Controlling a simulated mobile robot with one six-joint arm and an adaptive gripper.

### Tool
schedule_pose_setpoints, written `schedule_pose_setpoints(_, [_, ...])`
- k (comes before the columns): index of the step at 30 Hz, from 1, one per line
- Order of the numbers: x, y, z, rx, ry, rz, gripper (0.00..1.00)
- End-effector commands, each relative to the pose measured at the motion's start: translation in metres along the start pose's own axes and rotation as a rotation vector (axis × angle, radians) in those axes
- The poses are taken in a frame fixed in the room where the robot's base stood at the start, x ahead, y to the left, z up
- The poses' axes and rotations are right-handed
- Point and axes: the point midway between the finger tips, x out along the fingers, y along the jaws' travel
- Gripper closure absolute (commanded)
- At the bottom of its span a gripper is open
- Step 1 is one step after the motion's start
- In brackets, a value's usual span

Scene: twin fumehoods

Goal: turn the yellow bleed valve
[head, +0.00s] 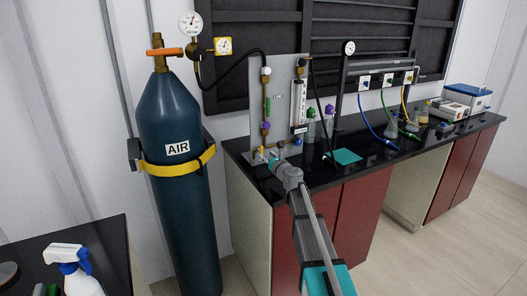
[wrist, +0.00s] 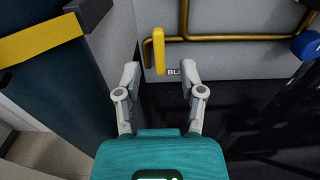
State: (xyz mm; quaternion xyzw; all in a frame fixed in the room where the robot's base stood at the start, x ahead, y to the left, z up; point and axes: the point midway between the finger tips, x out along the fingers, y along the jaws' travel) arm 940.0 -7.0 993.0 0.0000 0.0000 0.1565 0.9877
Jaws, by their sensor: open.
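The yellow bleed valve handle (wrist: 159,51) stands upright on a brass pipe (wrist: 230,38) in the wrist view, with a partly hidden label starting "BL" below it. In the head view the small yellow handle (head: 262,153) shows low on the grey panel (head: 290,95). My gripper (wrist: 161,80) is open and empty. Its two fingers point toward the panel, and the handle shows between and beyond the fingertips. I see no contact. In the head view my gripper (head: 275,157) is close to the panel's lower left, and it partly hides that area.
A dark air cylinder (head: 178,115) with a yellow strap (head: 180,162) stands close on the left. A blue knob (wrist: 306,45) sits to the right on the pipe. The black bench top (head: 330,178) lies below. Bottles and hoses stand farther right.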

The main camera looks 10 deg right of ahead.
Motion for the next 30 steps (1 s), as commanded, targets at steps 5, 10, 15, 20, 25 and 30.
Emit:
schedule_pose_setpoints(5, [0.03,-0.001,0.0,0.0,0.0,0.001,0.49])
schedule_pose_setpoints(10, [0.047,-0.001,0.0,0.0,0.0,0.0,0.49])
schedule_pose_setpoints(15, [0.055,-0.001,0.0,0.0,0.0,-0.001,0.49])
schedule_pose_setpoints(20, [0.057,-0.001,0.0,0.0,0.0,-0.001,0.49])
schedule_pose_setpoints(25, [0.056,-0.001,0.0,0.0,0.0,-0.001,0.49])
schedule_pose_setpoints(30, [0.056,-0.001,0.0,0.0,0.0,-0.001,0.75])
